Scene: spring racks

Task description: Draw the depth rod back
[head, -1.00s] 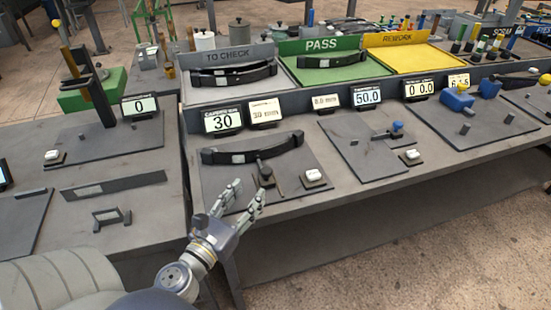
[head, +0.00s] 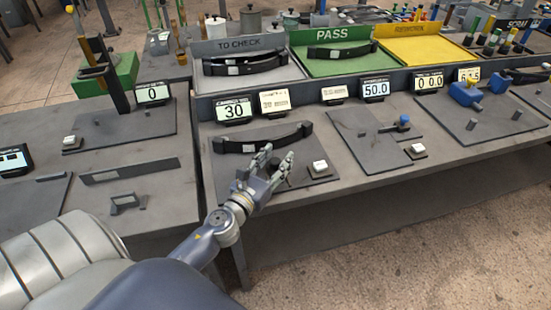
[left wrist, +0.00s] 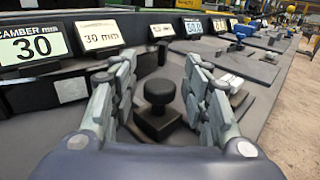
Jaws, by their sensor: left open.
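The depth rod shows in the left wrist view as a black round knob (left wrist: 159,92) on a short stem over a dark square block. It stands upright in front of the camber readout (head: 235,110), which reads 30. My left gripper (head: 279,153) is open, its fingers on either side of the knob with gaps visible in the left wrist view (left wrist: 160,62). In the head view the fingers mostly hide the knob. A dark curved leaf spring (head: 235,146) lies on the gauge plate just behind the gripper. My right gripper is not in view.
A white button block (head: 319,167) sits just right of my left gripper. Behind are the TO CHECK tray (head: 205,85), the green PASS tray (head: 376,65) and the yellow REWORK tray (head: 440,50). Another plate with a blue knob (head: 403,121) is to the right.

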